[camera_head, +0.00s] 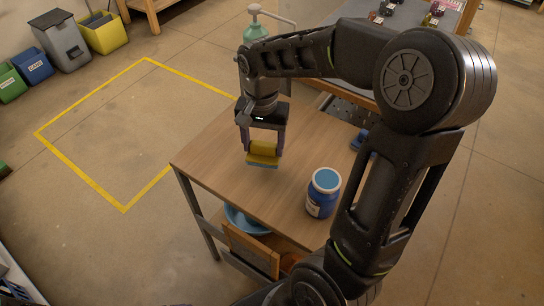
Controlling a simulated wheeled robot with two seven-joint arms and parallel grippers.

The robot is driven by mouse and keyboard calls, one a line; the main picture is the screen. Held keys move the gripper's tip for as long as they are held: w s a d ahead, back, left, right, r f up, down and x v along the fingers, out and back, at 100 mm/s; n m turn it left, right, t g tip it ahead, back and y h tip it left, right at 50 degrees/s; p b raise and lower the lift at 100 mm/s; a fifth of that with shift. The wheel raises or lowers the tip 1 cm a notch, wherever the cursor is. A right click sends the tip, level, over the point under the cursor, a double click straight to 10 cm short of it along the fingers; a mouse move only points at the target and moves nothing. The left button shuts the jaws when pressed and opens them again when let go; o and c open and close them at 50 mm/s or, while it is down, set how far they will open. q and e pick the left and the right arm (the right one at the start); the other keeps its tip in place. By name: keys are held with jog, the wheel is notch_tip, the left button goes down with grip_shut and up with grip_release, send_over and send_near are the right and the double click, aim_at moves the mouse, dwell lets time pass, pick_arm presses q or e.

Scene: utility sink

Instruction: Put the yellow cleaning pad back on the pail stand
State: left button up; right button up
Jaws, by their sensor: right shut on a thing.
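The yellow cleaning pad (264,148) has a blue layer along its lower edge. My right gripper (263,155) points down and is shut on it, with a finger at each side. The pad is over the left part of a wooden-topped stand (215,155); I cannot tell whether it touches the top. A light blue pail or basin (245,221) sits below that top, partly hidden by it. I cannot tell for sure that this is the pail stand. My left gripper is not in view.
A blue jar (323,192) stands on the right of the wooden top, close to my right arm. A green spray or pump bottle (256,28) is behind the gripper. Bins (62,40) stand far left. The yellow-taped floor square (124,207) is empty.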

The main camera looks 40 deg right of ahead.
aim_at(263, 154)
jog(key=shift+f, duration=0.65)
notch_tip(263, 154, down, 4)
jog(key=shift+r, duration=0.1)
jog(key=o, duration=1.2)
jog(key=shift+r, duration=0.1)
notch_tip(263, 154, up, 12)
jog(key=shift+f, duration=0.1)
dwell(0.4)
